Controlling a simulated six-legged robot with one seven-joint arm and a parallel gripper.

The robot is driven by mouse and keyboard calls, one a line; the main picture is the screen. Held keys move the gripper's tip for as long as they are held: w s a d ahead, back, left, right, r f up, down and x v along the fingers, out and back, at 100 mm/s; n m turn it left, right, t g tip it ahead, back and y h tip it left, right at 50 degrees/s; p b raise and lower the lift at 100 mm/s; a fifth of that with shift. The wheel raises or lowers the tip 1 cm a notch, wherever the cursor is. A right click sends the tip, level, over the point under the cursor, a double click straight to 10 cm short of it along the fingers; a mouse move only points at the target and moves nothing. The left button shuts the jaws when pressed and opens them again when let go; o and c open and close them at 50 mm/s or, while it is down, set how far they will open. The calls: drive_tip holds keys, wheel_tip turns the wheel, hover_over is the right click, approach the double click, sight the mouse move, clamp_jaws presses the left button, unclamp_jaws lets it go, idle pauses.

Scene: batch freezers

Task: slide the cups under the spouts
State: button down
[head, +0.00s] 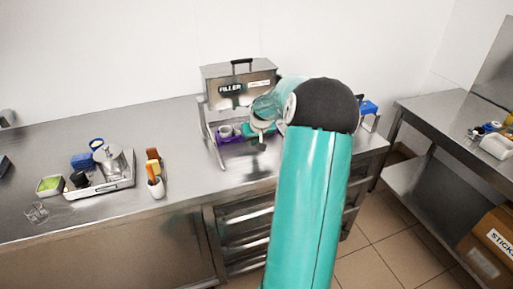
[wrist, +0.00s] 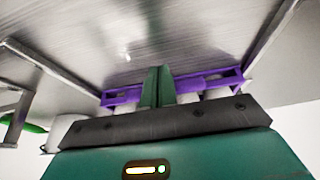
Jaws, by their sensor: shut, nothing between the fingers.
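The steel filler machine (head: 222,91) stands on the counter against the back wall. A purple holder (head: 232,140) sits low between its legs, with small pale cups (head: 225,131) at it. My arm hides the machine's right part, and I cannot make out the spouts. My gripper (head: 259,143) is in front of the holder. In the wrist view, its green fingers (wrist: 157,86) are together and empty, overlapping the purple holder (wrist: 118,97). Pale cups (wrist: 215,93) show partly behind the gripper body; I cannot tell whether the fingers touch the holder.
A white container (head: 156,187) with orange-handled tools stands nearer the machine. A blue item (head: 369,107) is right of my arm. Bare counter (head: 187,165) lies left of the machine.

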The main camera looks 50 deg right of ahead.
drive_tip(key=shift+w+d, duration=0.6)
drive_tip(key=shift+w, duration=0.4)
drive_tip(key=shift+w+d, duration=0.55)
drive_tip(key=shift+w, duration=0.4)
drive_tip(key=shift+w+d, duration=0.6)
drive_tip(key=shift+w, duration=0.4)
drive_tip(key=shift+s, duration=0.1)
drive_tip(key=shift+s+a, duration=0.35)
drive_tip(key=shift+s, duration=0.1)
drive_tip(key=shift+s+v, duration=0.2)
drive_tip(key=shift+v, duration=2.7)
drive_tip(key=shift+a, duration=0.15)
